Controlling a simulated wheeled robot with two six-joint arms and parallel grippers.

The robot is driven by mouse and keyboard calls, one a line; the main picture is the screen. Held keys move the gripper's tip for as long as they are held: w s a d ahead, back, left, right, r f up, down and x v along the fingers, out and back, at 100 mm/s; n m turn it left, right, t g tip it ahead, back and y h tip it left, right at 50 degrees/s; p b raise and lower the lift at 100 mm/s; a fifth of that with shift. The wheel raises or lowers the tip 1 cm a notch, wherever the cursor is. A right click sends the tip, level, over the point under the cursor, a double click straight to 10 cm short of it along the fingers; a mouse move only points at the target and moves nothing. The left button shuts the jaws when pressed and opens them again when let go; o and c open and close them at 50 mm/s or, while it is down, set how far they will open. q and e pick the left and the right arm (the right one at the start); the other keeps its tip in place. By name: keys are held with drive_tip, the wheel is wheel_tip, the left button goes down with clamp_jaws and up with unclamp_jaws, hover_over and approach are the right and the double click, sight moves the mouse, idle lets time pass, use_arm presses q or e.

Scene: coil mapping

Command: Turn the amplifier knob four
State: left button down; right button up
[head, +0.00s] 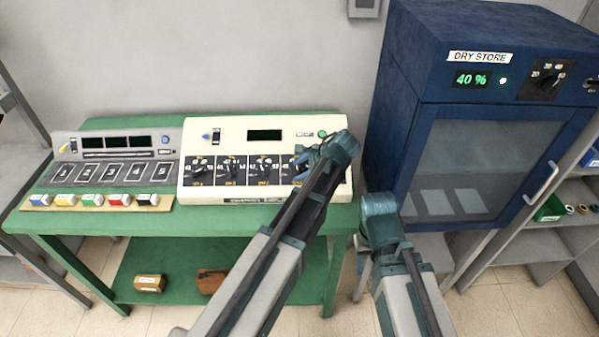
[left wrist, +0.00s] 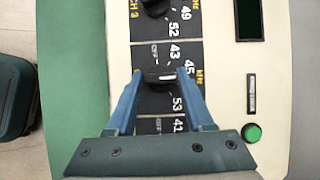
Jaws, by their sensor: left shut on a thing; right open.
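The amplifier (head: 262,185) is a cream box on a green bench, with a row of black knob panels numbered in white, a dark display and a green button. My left gripper (head: 308,163) is at the fourth panel from the left and hides part of it. In the left wrist view, the jaws of my left gripper (left wrist: 160,84) are shut on a dark knob (left wrist: 158,87). That panel reads OFF, 43, 45 and 53; the knob's pointer is not clear. The knob marked 3 (left wrist: 155,6) is above it. My right gripper (head: 366,245) is open beside the bench's right end, fingers mostly hidden.
A grey device (head: 115,143) and a tray of several coloured blocks (head: 95,205) stand left on the bench (head: 260,217). A blue dry-store cabinet (head: 385,110) stands right. Boxes (head: 150,283) lie on the lower shelf.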

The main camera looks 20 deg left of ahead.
use_arm(q)
drive_tip(key=m+t+b, duration=0.1)
drive_tip(key=m, duration=0.1)
drive_tip(key=m+t+b, duration=0.1)
drive_tip(key=m, duration=0.1)
drive_tip(key=s+m+t+b, duration=0.1)
drive_tip(key=m, duration=0.1)
drive_tip(key=shift+f+m, duration=0.3)
drive_tip(key=m+t+b, duration=0.1)
drive_tip(key=m+t, duration=0.1)
drive_tip(key=m, duration=0.1)
drive_tip(key=shift+a+m, duration=0.1)
drive_tip(key=shift+m, duration=0.2)
drive_tip(key=shift+m+t+h+b, duration=0.4)
drive_tip(key=shift+m+t+h, duration=0.2)
drive_tip(key=shift+m, duration=0.8)
drive_tip(key=shift+w+r, duration=0.1)
drive_tip(key=shift+c, duration=1.4)
unclamp_jaws()
